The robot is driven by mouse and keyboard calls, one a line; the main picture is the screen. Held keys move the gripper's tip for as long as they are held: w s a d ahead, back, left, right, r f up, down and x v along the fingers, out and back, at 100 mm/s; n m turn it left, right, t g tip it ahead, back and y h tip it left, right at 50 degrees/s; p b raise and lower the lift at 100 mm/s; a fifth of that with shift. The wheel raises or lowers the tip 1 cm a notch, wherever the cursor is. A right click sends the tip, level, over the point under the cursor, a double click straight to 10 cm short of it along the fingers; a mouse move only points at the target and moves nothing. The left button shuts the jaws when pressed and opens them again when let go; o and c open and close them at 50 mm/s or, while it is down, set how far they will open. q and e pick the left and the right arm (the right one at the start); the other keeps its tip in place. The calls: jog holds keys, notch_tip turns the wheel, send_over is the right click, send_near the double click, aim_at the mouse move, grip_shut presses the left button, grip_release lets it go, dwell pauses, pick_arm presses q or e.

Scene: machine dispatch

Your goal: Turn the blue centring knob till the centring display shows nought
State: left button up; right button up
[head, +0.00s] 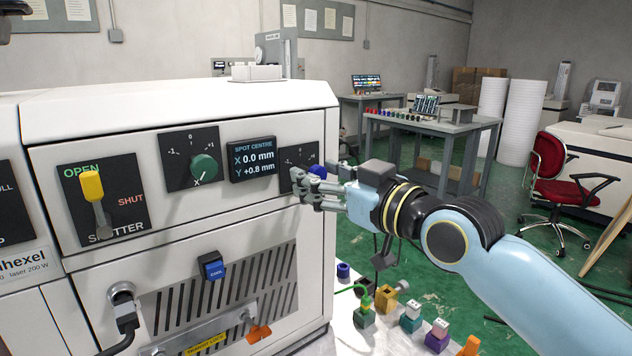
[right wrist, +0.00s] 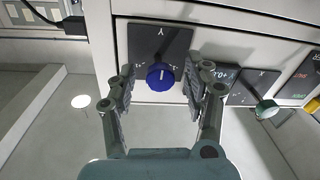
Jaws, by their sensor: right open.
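The blue centring knob (head: 316,171) is on a dark dial plate marked Y on the white machine front, partly hidden by my right gripper (head: 319,184). In the right wrist view the blue knob (right wrist: 160,76) shows between the two open fingers of the gripper (right wrist: 159,88), with a gap on each side; whether the tips reach it in depth I cannot tell. The spot centre display (head: 252,160) left of it reads X 0.0 mm and Y +0.8 mm. My left gripper is not clearly visible.
A green X knob (head: 204,168) sits left of the display, and a yellow shutter lever (head: 92,187) stands further left at OPEN. Below the right arm, several small coloured blocks and fittings stand on a pale surface. A grey bench (head: 440,124) and red chair (head: 556,170) are behind.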

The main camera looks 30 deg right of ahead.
jog(key=shift+w+a, duration=0.1)
jog(key=shift+w, duration=0.5)
jog(key=c, duration=0.4)
grip_shut()
pick_arm(q)
jog(key=shift+s+a, duration=0.1)
jog(key=shift+s, duration=0.35)
